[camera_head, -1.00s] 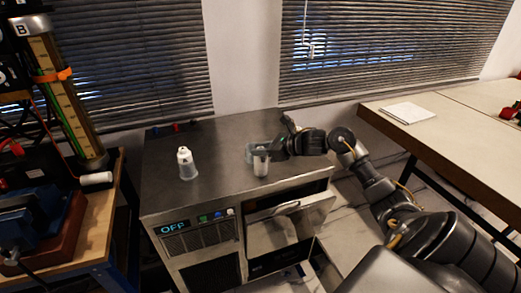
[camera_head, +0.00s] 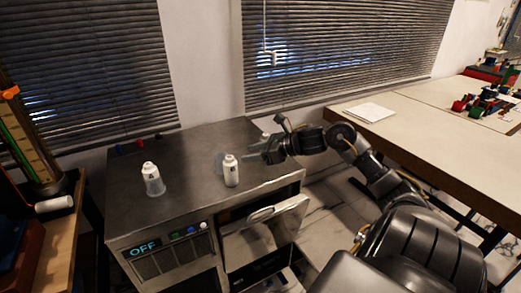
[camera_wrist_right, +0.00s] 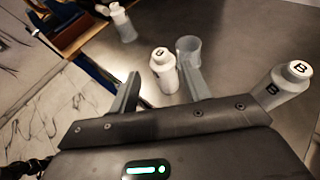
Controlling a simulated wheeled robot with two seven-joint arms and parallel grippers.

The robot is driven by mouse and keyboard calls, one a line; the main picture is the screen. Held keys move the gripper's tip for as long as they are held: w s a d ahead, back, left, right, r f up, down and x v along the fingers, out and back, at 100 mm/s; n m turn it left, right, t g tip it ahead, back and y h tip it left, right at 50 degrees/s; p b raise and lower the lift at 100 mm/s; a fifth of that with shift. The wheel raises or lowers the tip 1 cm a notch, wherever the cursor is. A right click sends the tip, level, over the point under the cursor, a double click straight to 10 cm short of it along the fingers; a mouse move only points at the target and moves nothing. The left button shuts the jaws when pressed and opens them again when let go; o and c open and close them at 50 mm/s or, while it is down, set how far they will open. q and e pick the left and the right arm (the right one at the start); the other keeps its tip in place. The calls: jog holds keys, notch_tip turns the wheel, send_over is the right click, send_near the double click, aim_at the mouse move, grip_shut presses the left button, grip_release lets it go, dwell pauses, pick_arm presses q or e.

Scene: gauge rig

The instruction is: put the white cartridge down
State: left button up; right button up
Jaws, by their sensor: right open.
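A white cartridge (camera_head: 231,171) stands upright on the steel cabinet top (camera_head: 185,200), near its front edge. In the right wrist view it (camera_wrist_right: 164,72) lies just beyond and between the fingertips, with a dark letter on its cap. My right gripper (camera_head: 254,157) is open and empty, to the right of this cartridge and apart from it. In the wrist view its two fingers (camera_wrist_right: 160,88) are spread. An empty translucent cup (camera_head: 219,162) stands just behind the cartridge; it also shows in the wrist view (camera_wrist_right: 190,48). My left gripper is not in view.
Another white cartridge (camera_head: 151,173) sits in a translucent cup at the left. A cartridge marked B (camera_wrist_right: 285,85) stands at the right of the wrist view. A table (camera_head: 420,125) is at right.

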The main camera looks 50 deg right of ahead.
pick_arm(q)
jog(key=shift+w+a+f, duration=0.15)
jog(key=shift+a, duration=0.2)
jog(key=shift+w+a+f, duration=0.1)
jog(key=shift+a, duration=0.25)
pick_arm(e)
jog(key=v, duration=0.3)
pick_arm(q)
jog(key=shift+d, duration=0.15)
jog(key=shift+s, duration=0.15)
pick_arm(e)
jog(key=shift+w+a, duration=0.1)
